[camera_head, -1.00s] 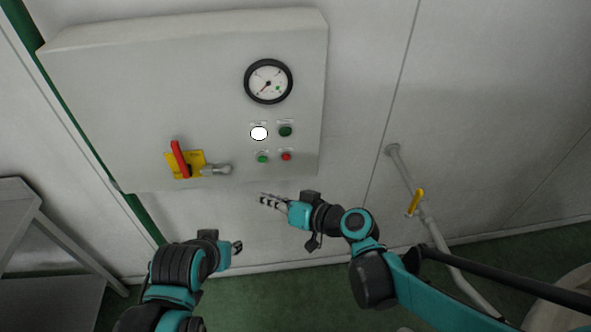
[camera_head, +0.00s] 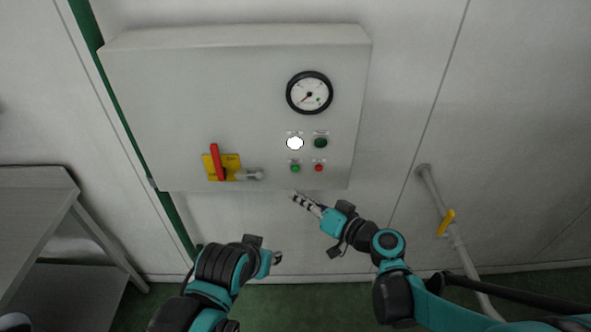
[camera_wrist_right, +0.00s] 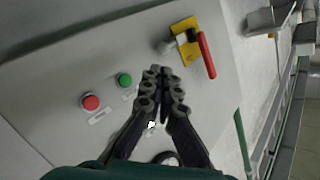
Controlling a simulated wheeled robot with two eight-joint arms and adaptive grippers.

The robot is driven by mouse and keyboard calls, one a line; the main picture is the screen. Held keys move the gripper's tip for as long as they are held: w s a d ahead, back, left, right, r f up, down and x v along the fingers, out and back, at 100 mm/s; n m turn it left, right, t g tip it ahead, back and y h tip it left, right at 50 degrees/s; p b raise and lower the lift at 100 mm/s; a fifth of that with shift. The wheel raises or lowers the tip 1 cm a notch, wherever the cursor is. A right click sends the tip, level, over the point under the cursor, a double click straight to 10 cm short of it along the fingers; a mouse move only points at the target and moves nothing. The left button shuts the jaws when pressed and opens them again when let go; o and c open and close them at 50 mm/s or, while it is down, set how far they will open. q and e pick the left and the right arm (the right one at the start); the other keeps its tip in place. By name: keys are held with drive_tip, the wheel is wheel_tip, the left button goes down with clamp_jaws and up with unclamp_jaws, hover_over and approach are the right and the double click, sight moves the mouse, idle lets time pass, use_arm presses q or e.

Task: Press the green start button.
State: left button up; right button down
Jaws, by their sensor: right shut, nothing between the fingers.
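The green start button (camera_head: 295,168) is a small round button on the lower right of a grey control cabinet (camera_head: 180,100), left of a red button (camera_head: 319,168). My right gripper (camera_head: 293,194) is shut and empty. Its fingertips show just below the green button, by the cabinet's lower edge, with a gap in the picture. In the right wrist view the green button (camera_wrist_right: 124,80) is left of the shut fingertips (camera_wrist_right: 160,72), and the red button (camera_wrist_right: 90,102) is further left. My left gripper (camera_head: 276,258) is low, below the cabinet; its jaws are too small to read.
Above the buttons are a lit white lamp (camera_head: 295,143), a dark green lamp (camera_head: 320,142) and a round gauge (camera_head: 310,93). A red switch handle (camera_head: 215,162) on a yellow plate is to the left. A pipe with a yellow lever (camera_head: 446,222) is right; a metal table (camera_head: 35,205) is left.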

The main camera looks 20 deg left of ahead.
drive_tip(key=shift+w+a, duration=0.3)
drive_tip(key=shift+w, duration=0.7)
drive_tip(key=shift+w+a, duration=0.25)
drive_tip(key=shift+w, duration=0.8)
drive_tip(key=shift+w+a, duration=0.3)
drive_tip(key=shift+w, duration=0.7)
drive_tip(key=shift+w, duration=0.1)
drive_tip(key=shift+w+a+b, duration=0.15)
drive_tip(key=shift+w+b, duration=0.15)
drive_tip(key=shift+w, duration=0.35)
drive_tip(key=shift+s, duration=0.8)
drive_tip(key=s, duration=0.1)
drive_tip(key=s+d, duration=0.1)
drive_tip(key=s, duration=0.2)
drive_tip(key=shift+s+d, duration=0.35)
drive_tip(key=shift+s, duration=0.05)
